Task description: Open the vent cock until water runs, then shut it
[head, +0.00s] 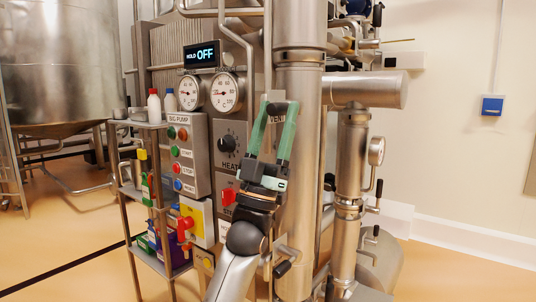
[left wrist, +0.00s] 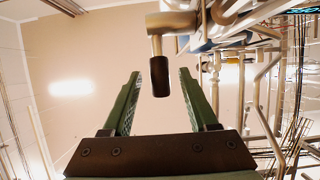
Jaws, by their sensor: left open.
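My left gripper (head: 279,106) is raised in front of the steel pipework in the head view, fingers pointing up. Its green fingers are apart and empty. A partly covered label (head: 275,118), seemingly reading VENT, shows behind them. In the left wrist view, a black-sleeved lever (left wrist: 160,77) hangs from a metal fitting (left wrist: 172,22) and appears between the two fingertips, touching neither. It looks like the vent cock's handle; I cannot tell its depth relative to the fingertips. The cock is not clear in the head view, and no running water shows. My right gripper is not in view.
A thick vertical pipe (head: 298,180) stands just right of the gripper. Left are two dials (head: 225,92), the HOLD OFF display (head: 201,55), the pump button box (head: 184,152) and a shelf rack (head: 140,127) with bottles. Free floor and wall lie to the far right.

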